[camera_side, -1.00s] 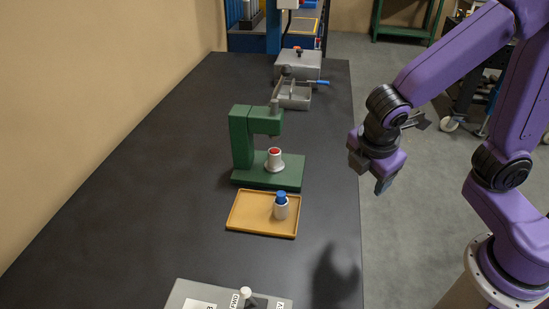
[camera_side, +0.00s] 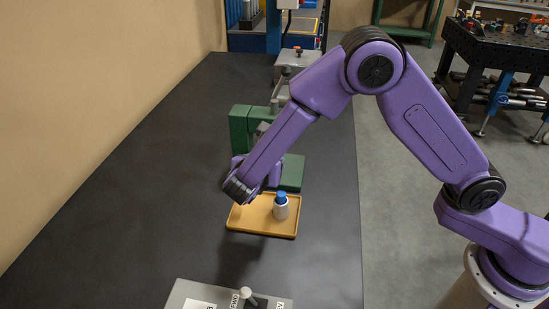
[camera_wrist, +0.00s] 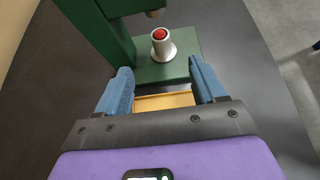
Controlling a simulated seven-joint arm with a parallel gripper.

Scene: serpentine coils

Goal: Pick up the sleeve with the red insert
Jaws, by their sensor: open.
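The sleeve with the red insert (camera_wrist: 163,47) stands upright on the base of a green press (camera_wrist: 188,62), under the press head, in the wrist view. In the side view my arm hides this sleeve; the press (camera_side: 240,127) shows partly behind my arm. My gripper (camera_wrist: 160,82) is open, with its two blue-grey fingers apart and nothing between them. The sleeve lies ahead of the fingertips, between their lines, and apart from them. A second white sleeve with a blue insert (camera_side: 281,206) stands on the yellow tray (camera_side: 246,222).
The press column rises to the left of the red-insert sleeve in the wrist view. A grey panel with a white-knobbed lever (camera_side: 190,293) lies at the front. A grey box (camera_side: 289,62) stands farther back. The dark table (camera_side: 130,190) is clear on the left.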

